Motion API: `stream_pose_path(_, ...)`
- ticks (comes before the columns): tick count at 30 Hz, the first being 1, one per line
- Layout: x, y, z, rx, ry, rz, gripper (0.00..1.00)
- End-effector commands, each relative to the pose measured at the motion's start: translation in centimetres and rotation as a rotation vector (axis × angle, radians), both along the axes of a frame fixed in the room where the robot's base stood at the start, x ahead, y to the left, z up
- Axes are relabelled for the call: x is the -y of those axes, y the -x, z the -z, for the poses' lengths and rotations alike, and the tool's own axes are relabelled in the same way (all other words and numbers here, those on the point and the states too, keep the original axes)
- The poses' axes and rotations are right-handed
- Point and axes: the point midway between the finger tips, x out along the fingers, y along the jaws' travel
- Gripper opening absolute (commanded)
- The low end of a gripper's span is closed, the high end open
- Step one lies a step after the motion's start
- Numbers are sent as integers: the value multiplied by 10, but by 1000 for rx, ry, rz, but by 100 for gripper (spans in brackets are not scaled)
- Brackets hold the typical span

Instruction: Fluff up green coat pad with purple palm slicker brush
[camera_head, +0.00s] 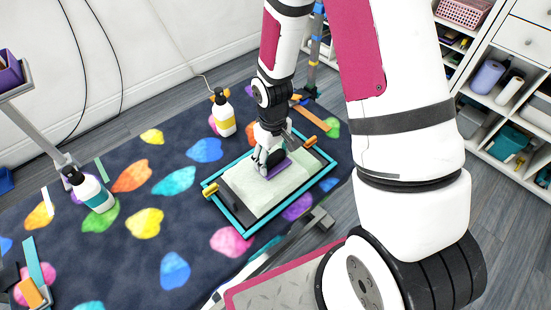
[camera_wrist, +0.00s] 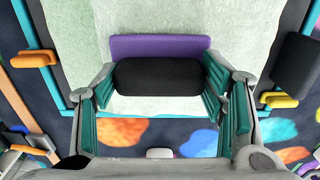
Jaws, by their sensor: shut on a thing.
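The green coat pad (camera_head: 245,190) is a pale green fuzzy sheet inside a teal frame (camera_head: 246,233) on the floor mat. It also fills the upper part of the wrist view (camera_wrist: 225,28). My gripper (camera_head: 268,163) is over the pad and shut on the purple palm slicker brush (camera_head: 281,167). In the wrist view the brush shows its purple body (camera_wrist: 160,45) and black grip (camera_wrist: 160,76) between my teal fingers. The brush lies at or just over the pad; its underside is hidden, so contact cannot be told.
Orange-yellow clamps (camera_head: 210,189) (camera_head: 310,141) sit on the frame. A dark block (camera_wrist: 296,62) lies at the pad's right in the wrist view. A shelf (camera_head: 503,178) is at right.

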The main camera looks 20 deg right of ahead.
Motion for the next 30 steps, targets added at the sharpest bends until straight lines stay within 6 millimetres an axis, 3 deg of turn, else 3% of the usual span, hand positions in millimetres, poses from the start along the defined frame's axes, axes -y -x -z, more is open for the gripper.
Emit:
stream_pose_path(5,-2,-6,1,3,-1,-2,42)
stream_pose_path(19,-22,-69,3,3,-1,-1,42)
stream_pose_path(30,-26,-78,1,1,-1,0,42)
